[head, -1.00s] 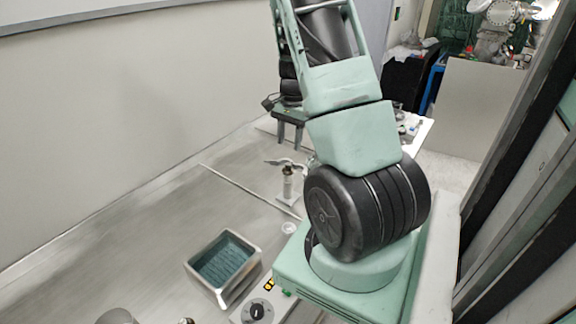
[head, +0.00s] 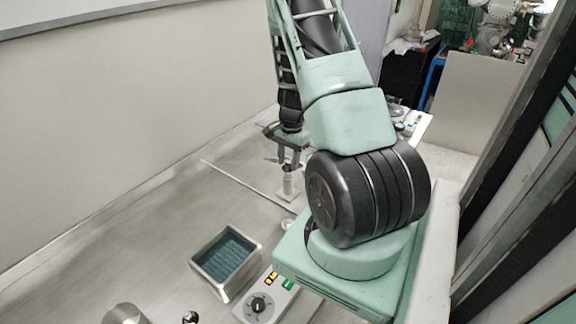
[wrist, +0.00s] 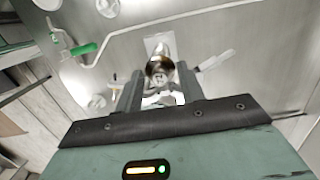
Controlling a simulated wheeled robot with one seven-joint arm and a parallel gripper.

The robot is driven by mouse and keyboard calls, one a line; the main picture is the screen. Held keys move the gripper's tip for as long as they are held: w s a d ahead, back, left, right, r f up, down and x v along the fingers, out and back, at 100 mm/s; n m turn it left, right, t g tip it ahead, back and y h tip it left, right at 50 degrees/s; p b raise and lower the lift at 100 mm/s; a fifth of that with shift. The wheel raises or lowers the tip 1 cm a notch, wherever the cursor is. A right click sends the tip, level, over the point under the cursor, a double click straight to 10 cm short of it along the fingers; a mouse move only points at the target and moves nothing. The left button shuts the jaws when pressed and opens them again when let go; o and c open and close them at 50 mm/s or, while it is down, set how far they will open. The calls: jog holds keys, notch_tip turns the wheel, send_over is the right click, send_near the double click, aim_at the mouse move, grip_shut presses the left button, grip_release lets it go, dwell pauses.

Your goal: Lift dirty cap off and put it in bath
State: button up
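A small metal post with a dark, brownish cap (wrist: 160,68) on top stands on a pale square base. The same post (head: 288,186) shows in the head view, its top partly hidden by my gripper. My gripper (head: 289,164) is just above the post, pointing down. In the wrist view my gripper (wrist: 158,84) has its two fingers apart, with the cap seen between and beyond the tips. I cannot tell whether either finger touches it. The bath (head: 203,266) is a square metal tank of dark teal liquid at the front.
A control box with a knob (head: 258,304) sits right of the bath. A thin rod (head: 240,184) lies across the metal bench behind it. In the wrist view, a green-handled tool (wrist: 84,49) and a pale-handled tool (wrist: 216,60) lie around the post. The bench's left side is clear.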

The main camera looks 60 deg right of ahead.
aim_at(288, 161)
grip_shut()
jog(key=shift+r, duration=0.1)
notch_tip(288, 161, up, 13)
dwell(0.9)
